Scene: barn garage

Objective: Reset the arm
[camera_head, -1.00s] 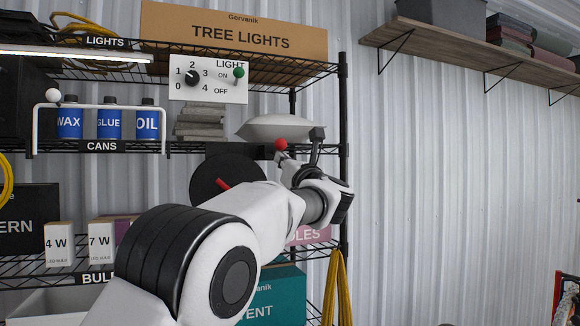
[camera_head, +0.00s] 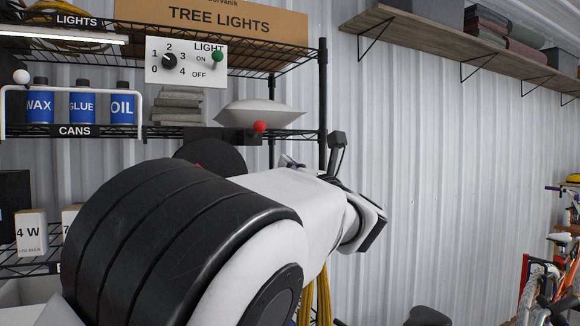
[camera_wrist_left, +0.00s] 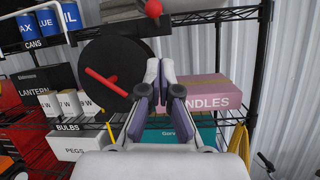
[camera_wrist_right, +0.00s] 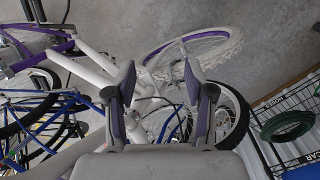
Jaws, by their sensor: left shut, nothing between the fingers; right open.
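My left gripper (camera_head: 288,160) is partly hidden behind my own white arm in the head view, in front of the shelf rack's right end. In the left wrist view the left gripper (camera_wrist_left: 162,68) has its grey and purple fingers together with nothing between them. It points toward the rack, with a black disc with a red handle (camera_wrist_left: 92,62) to its left and a pink box (camera_wrist_left: 212,92) to its right. My right gripper (camera_wrist_right: 159,78) is open and empty in the right wrist view, with bicycles (camera_wrist_right: 95,70) beyond it. The right arm is not in the head view.
The wire shelf rack (camera_head: 324,90) stands close by, with a red ball knob (camera_head: 260,127), a light switch panel (camera_head: 186,61) and cans (camera_head: 82,108). A wooden wall shelf (camera_head: 420,38) is upper right. The wall below it is bare. Bicycles (camera_head: 545,290) stand lower right.

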